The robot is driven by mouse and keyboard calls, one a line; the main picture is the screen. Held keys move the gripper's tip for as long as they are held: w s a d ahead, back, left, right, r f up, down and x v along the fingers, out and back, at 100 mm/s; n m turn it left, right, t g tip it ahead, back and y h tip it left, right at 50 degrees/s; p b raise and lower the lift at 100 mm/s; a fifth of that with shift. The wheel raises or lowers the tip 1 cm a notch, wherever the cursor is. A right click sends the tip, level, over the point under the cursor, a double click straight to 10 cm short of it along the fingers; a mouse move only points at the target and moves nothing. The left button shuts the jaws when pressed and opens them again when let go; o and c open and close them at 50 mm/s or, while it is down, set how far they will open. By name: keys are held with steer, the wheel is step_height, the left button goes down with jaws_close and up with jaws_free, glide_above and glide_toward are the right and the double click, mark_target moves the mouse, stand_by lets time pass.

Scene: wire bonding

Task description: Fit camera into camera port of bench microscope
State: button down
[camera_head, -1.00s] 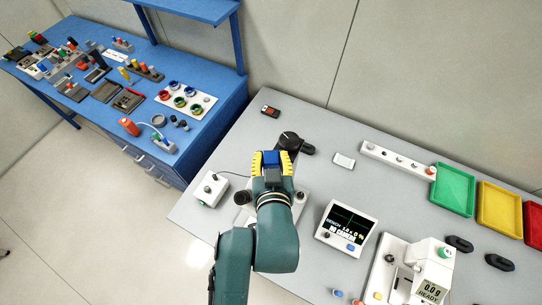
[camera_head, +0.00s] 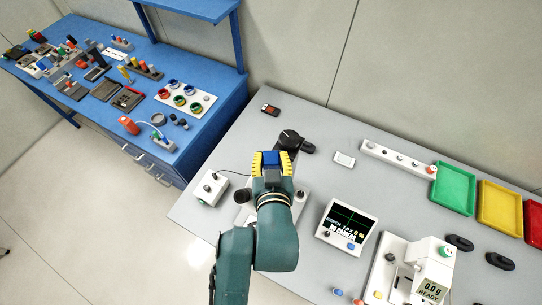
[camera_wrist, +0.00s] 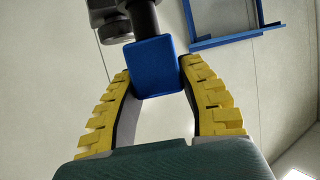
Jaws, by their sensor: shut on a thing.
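My gripper (camera_head: 271,162) has yellow ribbed fingers and is shut on the blue box-shaped camera (camera_head: 271,158). In the wrist view the camera (camera_wrist: 155,66) sits between the tips of my gripper (camera_wrist: 155,85). A dark cylinder (camera_wrist: 144,20) stands at the camera's far end, in line with it; whether they touch or are joined I cannot tell. The bench microscope (camera_head: 290,141) is dark with a round black top and lies just beyond my gripper in the head view. My arm hides much of its body.
A white control box (camera_head: 210,188) with a cable stands left of the microscope. A scale (camera_head: 432,275) is at front right. Green (camera_head: 453,188) and yellow (camera_head: 499,208) trays lie at right. A small dark device (camera_head: 270,110) lies at the back. The grey bench (camera_head: 330,120) is clear behind the microscope.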

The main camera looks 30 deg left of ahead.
steer(key=shift+f+b, duration=0.8)
steer(key=shift+f, duration=0.5)
steer(key=c, duration=0.6)
jaws_free()
steer(key=v, duration=1.2)
steer(key=shift+r, duration=0.1)
